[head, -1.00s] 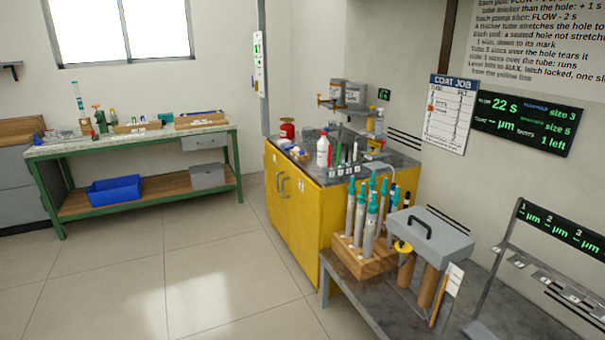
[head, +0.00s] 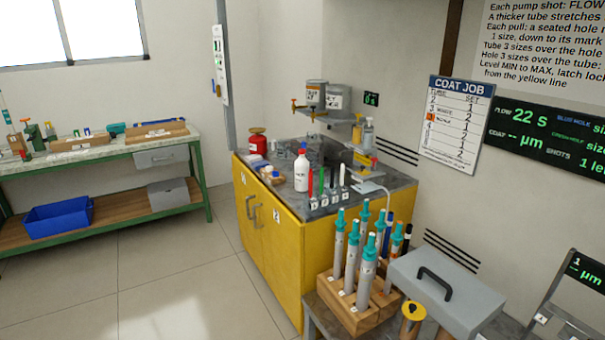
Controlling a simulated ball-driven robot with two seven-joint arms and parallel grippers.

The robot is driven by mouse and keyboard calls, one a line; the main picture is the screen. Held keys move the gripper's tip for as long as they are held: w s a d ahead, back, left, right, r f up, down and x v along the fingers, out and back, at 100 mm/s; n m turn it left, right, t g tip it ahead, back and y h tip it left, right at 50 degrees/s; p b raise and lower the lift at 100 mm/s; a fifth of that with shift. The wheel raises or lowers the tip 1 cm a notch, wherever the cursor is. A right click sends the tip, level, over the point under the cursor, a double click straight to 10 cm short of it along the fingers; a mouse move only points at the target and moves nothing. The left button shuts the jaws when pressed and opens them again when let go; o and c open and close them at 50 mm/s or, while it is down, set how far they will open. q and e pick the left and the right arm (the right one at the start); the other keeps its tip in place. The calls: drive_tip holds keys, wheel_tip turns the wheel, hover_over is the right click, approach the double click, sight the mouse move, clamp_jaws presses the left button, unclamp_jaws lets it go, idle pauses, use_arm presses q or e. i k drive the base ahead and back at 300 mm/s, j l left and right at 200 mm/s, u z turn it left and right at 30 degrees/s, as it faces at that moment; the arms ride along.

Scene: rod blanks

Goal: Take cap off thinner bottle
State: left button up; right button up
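A white bottle with a red cap (head: 302,168) stands upright on the grey top of the yellow cabinet (head: 270,225); the cap is on it. Its label is too small to read, so I cannot tell whether it is the thinner bottle. A clear bottle with a pale top (head: 367,132) stands farther back by the wall. Neither of my grippers is in view.
Coloured tubes in a numbered rack (head: 328,194) stand right of the white bottle. A red can (head: 257,142) is behind left. A wooden block (head: 350,312) with teal-capped tubes and a grey box (head: 445,290) stand in front. The floor at left is clear.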

sight(301, 165)
drive_tip(key=i+j+z, duration=0.15)
drive_tip(key=z, duration=0.5)
drive_tip(key=i+j+z, duration=0.15)
drive_tip(key=j, duration=0.2)
drive_tip(key=i+j+z, duration=0.2)
drive_tip(key=j, duration=0.2)
drive_tip(key=i+j+z, duration=0.15)
drive_tip(key=j, duration=0.25)
drive_tip(key=j+z, duration=0.15)
drive_tip(key=j, duration=0.25)
drive_tip(key=i, duration=0.05)
